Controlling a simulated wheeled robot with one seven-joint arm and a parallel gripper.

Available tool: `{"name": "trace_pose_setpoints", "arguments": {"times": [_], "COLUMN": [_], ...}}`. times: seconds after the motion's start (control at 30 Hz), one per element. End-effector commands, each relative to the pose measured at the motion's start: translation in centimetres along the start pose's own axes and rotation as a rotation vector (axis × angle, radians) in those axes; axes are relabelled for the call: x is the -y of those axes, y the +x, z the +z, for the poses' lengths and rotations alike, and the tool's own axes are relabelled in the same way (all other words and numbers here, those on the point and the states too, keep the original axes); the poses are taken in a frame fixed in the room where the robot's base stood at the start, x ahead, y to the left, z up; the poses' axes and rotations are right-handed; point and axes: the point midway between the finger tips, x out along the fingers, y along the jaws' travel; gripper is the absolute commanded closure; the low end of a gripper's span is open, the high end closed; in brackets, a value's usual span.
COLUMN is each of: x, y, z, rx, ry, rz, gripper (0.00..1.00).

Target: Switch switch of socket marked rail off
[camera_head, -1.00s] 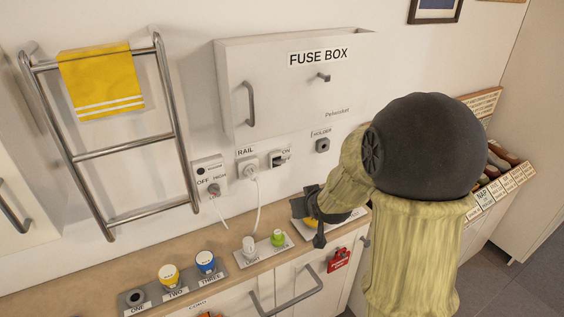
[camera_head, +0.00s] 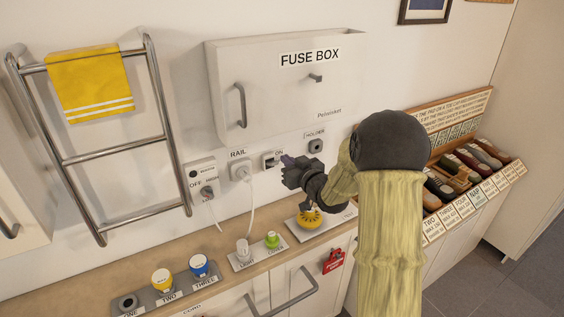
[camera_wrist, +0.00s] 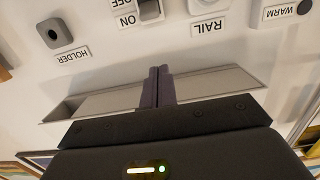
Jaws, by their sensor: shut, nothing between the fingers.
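The socket (camera_head: 240,171) under the RAIL label sits on the wall below the fuse box, with a plug and white cord in it. The RAIL socket (camera_wrist: 207,5) is cut off at the top. My gripper (camera_head: 285,164) is shut and empty, close to the switch; contact cannot be told. Its fingers show in the wrist view (camera_wrist: 159,72).
The fuse box (camera_head: 270,90) juts out above the switch. The holder (camera_head: 315,146) is to the right. A dial plate (camera_head: 202,190) and towel rail (camera_head: 160,100) are to the left. A yellow round item (camera_head: 310,217) stands on the counter below.

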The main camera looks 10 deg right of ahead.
Motion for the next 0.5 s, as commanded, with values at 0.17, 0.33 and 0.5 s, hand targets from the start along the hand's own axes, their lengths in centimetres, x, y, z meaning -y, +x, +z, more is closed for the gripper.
{"name": "trace_pose_setpoints", "arguments": {"times": [0.17, 0.33, 0.5], "x": [0.1, 0.1, 0.1], "y": [2.4, 5.3, 7.6], "z": [-0.1, -0.2, -0.1], "rx": [0.001, 0.002, 0.002], "ry": [0.001, 0.001, 0.000], "rz": [-0.002, -0.001, -0.002], "gripper": [1.00, 1.00, 1.00]}}
